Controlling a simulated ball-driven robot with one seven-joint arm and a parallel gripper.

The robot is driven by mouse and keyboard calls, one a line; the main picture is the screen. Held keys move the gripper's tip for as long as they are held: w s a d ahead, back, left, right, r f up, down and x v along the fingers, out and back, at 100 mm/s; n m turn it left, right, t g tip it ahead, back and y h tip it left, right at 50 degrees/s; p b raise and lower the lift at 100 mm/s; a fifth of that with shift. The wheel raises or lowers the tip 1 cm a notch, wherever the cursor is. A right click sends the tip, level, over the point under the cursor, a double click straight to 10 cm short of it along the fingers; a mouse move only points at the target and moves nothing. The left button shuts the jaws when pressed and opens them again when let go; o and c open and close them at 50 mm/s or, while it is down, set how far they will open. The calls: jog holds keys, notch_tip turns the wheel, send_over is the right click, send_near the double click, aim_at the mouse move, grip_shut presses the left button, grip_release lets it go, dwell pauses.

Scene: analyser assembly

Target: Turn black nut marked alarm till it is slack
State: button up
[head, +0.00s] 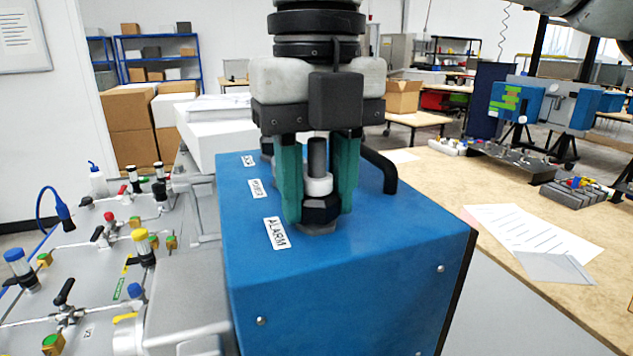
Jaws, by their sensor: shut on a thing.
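The black nut (321,210) sits low on the top of the blue analyser box (350,290), just right of a white label reading ALARM (276,233). A white collar (319,184) and a dark upright stem (317,155) rise above the nut. My gripper (320,200) points straight down over it, with one green finger on the left and one on the right of the nut, shut on it. The fingertips hide the nut's sides. Whether the nut is tight or slack cannot be told.
More labels (255,188) run along the box top's left side, with fittings partly hidden behind my gripper. A black handle (380,168) stands on the right. A panel with valves (70,285) lies left. A wooden bench (450,190) with papers (535,235) is at right.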

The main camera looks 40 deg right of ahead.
jog(key=shift+r+n+p, duration=0.2)
jog(key=shift+n+p, duration=0.6)
jog(key=shift+n, duration=0.3)
jog(key=n+p, duration=0.2)
jog(key=n, duration=0.3)
jog(key=shift+n+p, duration=0.3)
jog(key=shift+n, duration=0.1)
jog(key=o, duration=0.7)
jog(key=shift+f+n, duration=0.15)
jog(key=shift+n, duration=0.45)
jog(key=shift+o, duration=1.4)
jog(key=shift+f, duration=0.1)
notch_tip(320, 180, up, 10)
jog(key=p, duration=0.7)
